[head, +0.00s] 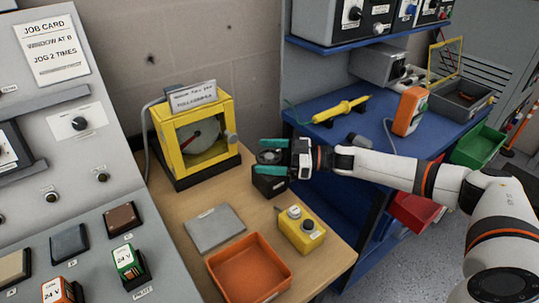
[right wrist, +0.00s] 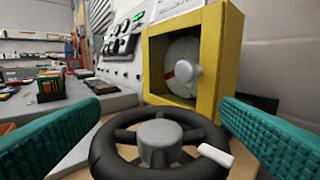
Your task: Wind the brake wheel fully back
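The brake wheel (right wrist: 160,145) is a black spoked handwheel with a grey hub and a white handle at its right front. In the head view the brake wheel (head: 270,157) is small and sits on a dark box (head: 268,186) on the wooden bench. My right gripper (head: 268,158) comes in from the right, level with the wheel. Its teal fingers are spread on either side of the rim, also in the right wrist view (right wrist: 160,140). I see no clear contact with the rim. My left gripper is not in view.
A yellow-framed dial gauge (head: 193,140) with a red needle stands behind left of the wheel. A yellow button box (head: 301,231), an orange tray (head: 248,272) and a grey plate (head: 214,228) lie in front. A sloped control panel (head: 75,190) borders the left, a blue workbench (head: 390,112) the right.

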